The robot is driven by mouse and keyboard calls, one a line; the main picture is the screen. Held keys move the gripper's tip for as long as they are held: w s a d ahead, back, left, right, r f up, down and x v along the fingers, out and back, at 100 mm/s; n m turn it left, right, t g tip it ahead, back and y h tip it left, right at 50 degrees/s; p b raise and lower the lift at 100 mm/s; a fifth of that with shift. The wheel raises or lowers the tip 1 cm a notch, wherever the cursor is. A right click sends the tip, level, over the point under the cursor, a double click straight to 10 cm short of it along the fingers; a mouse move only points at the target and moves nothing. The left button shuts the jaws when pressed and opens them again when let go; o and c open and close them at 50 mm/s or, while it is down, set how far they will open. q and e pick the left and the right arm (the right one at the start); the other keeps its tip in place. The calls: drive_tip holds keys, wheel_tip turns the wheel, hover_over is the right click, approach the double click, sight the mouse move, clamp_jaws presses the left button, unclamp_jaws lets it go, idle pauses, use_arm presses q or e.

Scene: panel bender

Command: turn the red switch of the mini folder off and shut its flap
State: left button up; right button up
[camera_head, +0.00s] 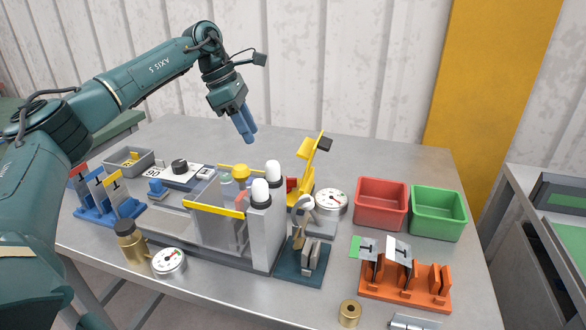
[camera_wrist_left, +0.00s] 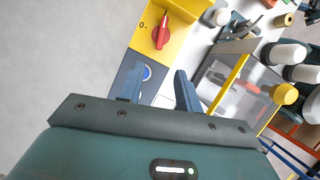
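A "0" mark is left of the knob in the wrist view; I cannot tell exactly which mark the knob points to. In the head view, a yellow flap (camera_head: 312,160) with a black end stands up, tilted, behind the white lamps. It appears open. My left gripper (camera_head: 247,132) is empty above and behind the folder, apart from switch and flap. Its fingers (camera_wrist_left: 158,90) are spread. My right gripper is not seen.
White-topped lamps (camera_head: 260,192) stand in front of the switch housing. A gauge (camera_head: 331,202), a red bin (camera_head: 381,204) and a green bin (camera_head: 438,212) are to the right. A blue button (camera_wrist_left: 146,72) sits near the switch. The table behind the folder is clear.

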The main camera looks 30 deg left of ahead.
use_arm(q)
drive_tip(key=x, duration=1.3)
drive_tip(key=shift+w+d+b, duration=0.1)
drive_tip(key=shift+b, duration=0.2)
drive_tip(key=shift+c, duration=0.3)
clamp_jaws()
